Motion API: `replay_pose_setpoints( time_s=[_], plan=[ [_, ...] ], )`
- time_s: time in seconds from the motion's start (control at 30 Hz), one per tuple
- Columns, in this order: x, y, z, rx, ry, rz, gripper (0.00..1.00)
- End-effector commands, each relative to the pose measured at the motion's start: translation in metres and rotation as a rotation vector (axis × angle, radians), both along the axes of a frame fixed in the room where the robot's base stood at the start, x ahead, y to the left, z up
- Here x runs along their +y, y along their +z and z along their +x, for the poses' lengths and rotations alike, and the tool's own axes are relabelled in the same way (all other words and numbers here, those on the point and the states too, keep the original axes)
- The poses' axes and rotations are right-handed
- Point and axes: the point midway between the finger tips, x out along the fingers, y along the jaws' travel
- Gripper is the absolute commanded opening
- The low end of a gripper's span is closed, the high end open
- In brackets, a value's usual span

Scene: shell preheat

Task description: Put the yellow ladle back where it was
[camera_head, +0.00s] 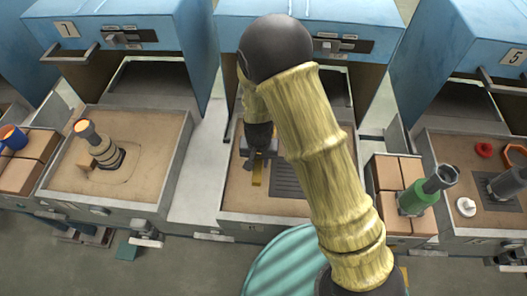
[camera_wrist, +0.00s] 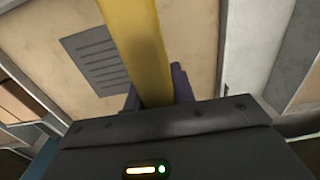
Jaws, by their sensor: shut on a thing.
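The yellow ladle (camera_wrist: 143,45) shows in the wrist view as a long flat yellow bar running from between my fingers to the top edge. Its far end is out of that view. My gripper (camera_wrist: 158,90) is shut on it, with a dark finger on each side. In the head view a short piece of the yellow ladle (camera_head: 257,174) hangs below my gripper (camera_head: 256,158), over the middle tray (camera_head: 235,200). My own arm hides much of this area. I cannot tell whether the ladle touches the tray.
A dark slotted plate (camera_head: 287,178) lies in the middle tray; it also shows in the wrist view (camera_wrist: 98,60). Blue ovens stand behind the trays. A beige stacked object (camera_head: 102,150) stands in the left tray.

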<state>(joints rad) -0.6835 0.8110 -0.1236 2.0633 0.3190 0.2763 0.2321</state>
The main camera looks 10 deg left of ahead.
Motion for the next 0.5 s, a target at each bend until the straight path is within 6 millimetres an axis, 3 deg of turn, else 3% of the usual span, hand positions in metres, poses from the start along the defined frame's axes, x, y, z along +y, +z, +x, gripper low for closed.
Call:
replay_pose_setpoints(
  time_s=[0.3, 0.5],
  plan=[
    [0.0, -0.001, 0.0, -0.001, 0.0, 0.0, 0.0],
    [0.0, -0.026, -0.001, 0.003, -0.001, -0.001, 0.0]
  ],
)
